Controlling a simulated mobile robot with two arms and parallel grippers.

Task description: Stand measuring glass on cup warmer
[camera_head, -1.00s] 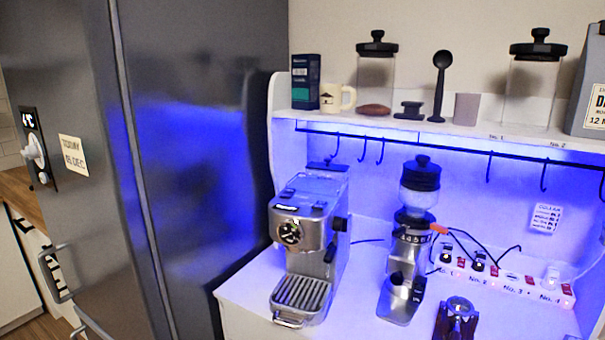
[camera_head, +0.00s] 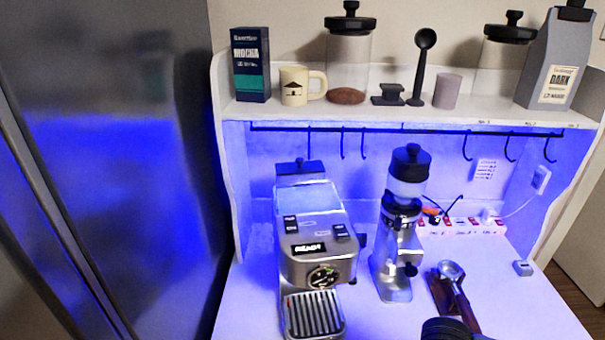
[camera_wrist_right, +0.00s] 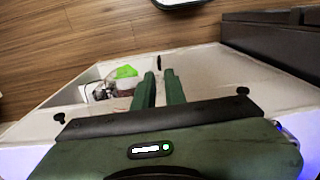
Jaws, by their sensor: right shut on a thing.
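The espresso machine (camera_head: 320,262) stands on the white counter in the head view. Its flat top (camera_head: 308,198) looks like the cup warmer and is bare, with a dark part at its back. I cannot identify the measuring glass in either view. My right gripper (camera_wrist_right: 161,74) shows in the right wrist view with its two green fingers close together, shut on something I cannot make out. Beside its fingertips is an open white compartment (camera_wrist_right: 72,97) holding a bright green item (camera_wrist_right: 125,72) and small dark or clear things. My left gripper is not in view.
The grinder (camera_head: 400,235) stands right of the machine, with a portafilter (camera_head: 453,272) beside it. A shelf (camera_head: 390,112) above holds a mug (camera_head: 295,87), jars and packets. Hooks hang beneath. The fridge (camera_head: 120,150) borders the left. A black round thing (camera_head: 448,329) shows at the bottom edge.

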